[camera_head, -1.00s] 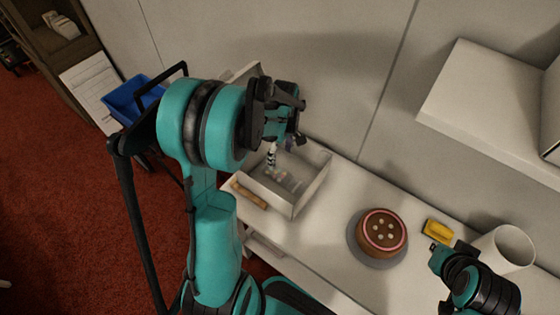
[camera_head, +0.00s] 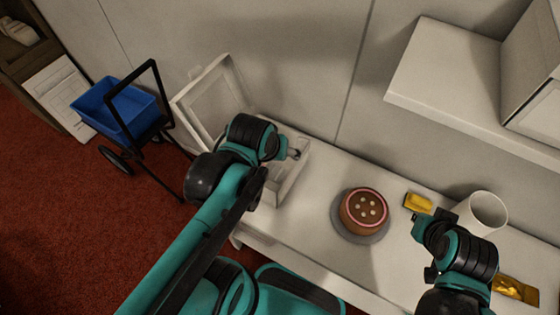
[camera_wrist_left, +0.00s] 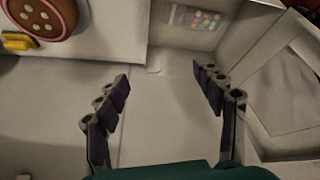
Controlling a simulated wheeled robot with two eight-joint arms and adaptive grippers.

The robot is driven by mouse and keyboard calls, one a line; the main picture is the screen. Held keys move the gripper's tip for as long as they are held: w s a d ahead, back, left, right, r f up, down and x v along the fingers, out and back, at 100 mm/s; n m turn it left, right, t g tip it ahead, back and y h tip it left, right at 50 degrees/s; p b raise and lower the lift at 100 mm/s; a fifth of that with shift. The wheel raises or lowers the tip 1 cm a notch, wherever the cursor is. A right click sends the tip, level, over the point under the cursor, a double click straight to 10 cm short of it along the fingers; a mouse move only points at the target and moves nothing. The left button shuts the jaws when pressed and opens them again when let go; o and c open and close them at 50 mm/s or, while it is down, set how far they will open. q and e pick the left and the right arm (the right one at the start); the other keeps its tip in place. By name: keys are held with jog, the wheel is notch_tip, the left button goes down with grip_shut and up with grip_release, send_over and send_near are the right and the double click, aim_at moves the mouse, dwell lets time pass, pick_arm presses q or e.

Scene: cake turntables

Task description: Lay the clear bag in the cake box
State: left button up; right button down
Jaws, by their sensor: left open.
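The white cake box (camera_head: 292,185) stands open on the counter, its lid (camera_head: 215,97) raised at the back left. My left arm hides much of the box in the head view. In the left wrist view, a clear bag (camera_wrist_left: 195,18) with small coloured spots lies inside the box (camera_wrist_left: 188,62). My left gripper (camera_wrist_left: 162,90) is open, with nothing between its fingers, apart from the bag. In the head view my left gripper (camera_head: 292,153) is over the box and partly hidden by its wrist. My right gripper (camera_head: 417,220) is beside a small yellow object (camera_head: 418,202); its fingers are unclear.
A brown cake (camera_head: 365,210) sits on a grey turntable (camera_head: 362,236) right of the box. A white cylinder (camera_head: 487,212) and a golden packet (camera_head: 515,289) are farther right. A white shelf (camera_head: 450,95) juts out above. A blue cart (camera_head: 120,108) stands left on the red floor.

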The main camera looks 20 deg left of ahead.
pick_arm(q)
jog(key=s+d+m, duration=0.1)
jog(key=s+m+t, duration=0.1)
jog(key=m, duration=0.1)
jog(key=shift+s+d, duration=0.15)
jog(key=shift+d, duration=0.25)
jog(key=shift+f, duration=0.1)
jog(key=shift+f+b, duration=0.45)
jog(key=shift+b, duration=0.05)
